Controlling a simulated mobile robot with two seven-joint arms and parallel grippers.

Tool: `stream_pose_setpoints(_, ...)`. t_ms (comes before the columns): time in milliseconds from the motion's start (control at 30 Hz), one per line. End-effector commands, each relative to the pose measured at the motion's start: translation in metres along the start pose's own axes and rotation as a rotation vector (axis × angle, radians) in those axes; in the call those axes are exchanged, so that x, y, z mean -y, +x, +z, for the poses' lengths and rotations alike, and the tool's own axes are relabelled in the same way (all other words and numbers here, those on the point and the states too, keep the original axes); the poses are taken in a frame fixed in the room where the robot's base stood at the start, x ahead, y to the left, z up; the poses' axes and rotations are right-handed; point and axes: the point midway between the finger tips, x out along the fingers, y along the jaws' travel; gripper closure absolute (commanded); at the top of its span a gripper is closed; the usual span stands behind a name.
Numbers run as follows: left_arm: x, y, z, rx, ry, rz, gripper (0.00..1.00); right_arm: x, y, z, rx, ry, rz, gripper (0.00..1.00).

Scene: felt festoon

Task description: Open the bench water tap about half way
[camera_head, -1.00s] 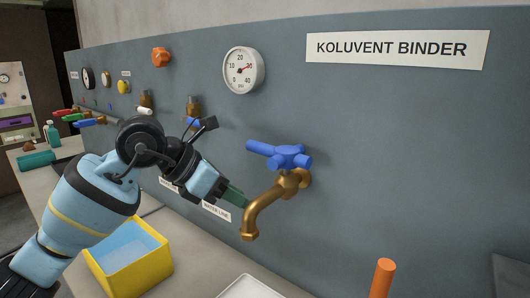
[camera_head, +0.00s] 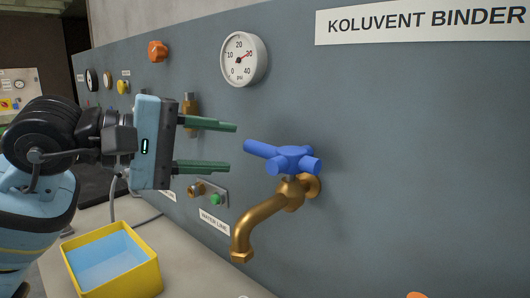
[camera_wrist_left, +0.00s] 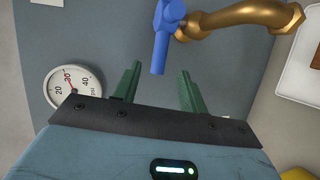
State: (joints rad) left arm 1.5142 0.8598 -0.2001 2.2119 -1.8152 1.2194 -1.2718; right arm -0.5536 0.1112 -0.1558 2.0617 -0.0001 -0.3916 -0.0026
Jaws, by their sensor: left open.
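The bench water tap is a brass spout (camera_head: 262,222) with a blue cross handle (camera_head: 286,158) on top, fixed to the grey panel. In the left wrist view the blue handle (camera_wrist_left: 163,40) and brass body (camera_wrist_left: 240,18) show at the top, ahead of the fingertips. My left gripper (camera_head: 234,147) is open, with its two green fingers one above the other, just left of the handle and apart from it. Nothing is between its fingers, which also show in the left wrist view (camera_wrist_left: 160,80). My right gripper is not in view.
A round gauge (camera_head: 243,60) is on the panel above the tap. A yellow bin with a blue inside (camera_head: 150,275) stands on the bench at lower left. A green button (camera_head: 215,199) and WATER LINE label (camera_head: 214,222) are below the gripper.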

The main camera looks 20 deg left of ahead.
Motion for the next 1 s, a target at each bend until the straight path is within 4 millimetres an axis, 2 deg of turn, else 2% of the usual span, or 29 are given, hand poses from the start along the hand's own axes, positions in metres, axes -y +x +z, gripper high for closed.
stream_pose_setpoints(267, -0.001, 0.009, 0.0, 0.003, 0.0, 0.001, 0.58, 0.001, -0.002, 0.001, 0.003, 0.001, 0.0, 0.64)
stream_pose_setpoints(700, -0.001, 0.068, 0.0, 0.002, -0.002, 0.001, 0.58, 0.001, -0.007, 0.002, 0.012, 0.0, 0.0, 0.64)
stream_pose_setpoints(1000, 0.0, 0.078, 0.0, 0.0, 0.0, 0.0, 0.58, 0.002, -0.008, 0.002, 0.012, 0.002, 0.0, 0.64)
